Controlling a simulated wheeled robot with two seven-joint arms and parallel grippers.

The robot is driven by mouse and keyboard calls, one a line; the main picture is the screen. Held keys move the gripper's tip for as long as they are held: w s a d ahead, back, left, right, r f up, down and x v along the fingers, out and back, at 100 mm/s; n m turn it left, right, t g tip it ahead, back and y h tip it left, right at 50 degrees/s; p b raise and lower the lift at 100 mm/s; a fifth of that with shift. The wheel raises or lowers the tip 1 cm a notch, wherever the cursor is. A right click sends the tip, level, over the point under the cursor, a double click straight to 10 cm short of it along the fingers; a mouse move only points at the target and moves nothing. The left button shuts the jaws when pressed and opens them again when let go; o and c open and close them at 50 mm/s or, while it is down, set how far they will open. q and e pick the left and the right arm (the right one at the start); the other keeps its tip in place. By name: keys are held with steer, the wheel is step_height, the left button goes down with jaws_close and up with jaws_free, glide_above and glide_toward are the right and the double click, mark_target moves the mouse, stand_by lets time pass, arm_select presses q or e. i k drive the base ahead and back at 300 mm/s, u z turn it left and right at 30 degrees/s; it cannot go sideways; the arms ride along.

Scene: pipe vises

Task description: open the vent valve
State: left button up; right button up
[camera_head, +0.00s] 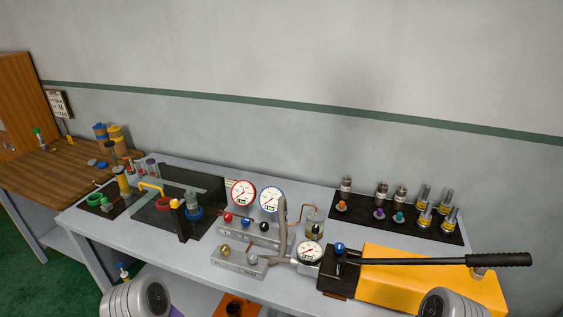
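A grey manifold block (247,236) sits mid-bench with a red knob (228,217), a blue knob (246,223) and a black knob (264,227). In front of it is a lower grey block (238,262) with a brass knob (225,251) and a silver knob (252,261). A yellow hand pump (392,274) carries another blue knob (339,248). I cannot tell which knob is the vent valve, or its position. Rounded grey parts of my arms show at the bottom edge. Neither gripper's fingers are in view.
Two gauges (243,194) stand behind the manifold; a third (310,252) is beside the pump. The pump's long black handle (440,259) reaches right across the bench. A black mat (372,214) holds several fittings. Bare bench (150,239) lies at front left.

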mark_target(264, 226)
steer(key=k, duration=0.5)
steer(key=u, duration=1.05)
steer(key=i, duration=1.05)
steer(key=z, duration=1.5)
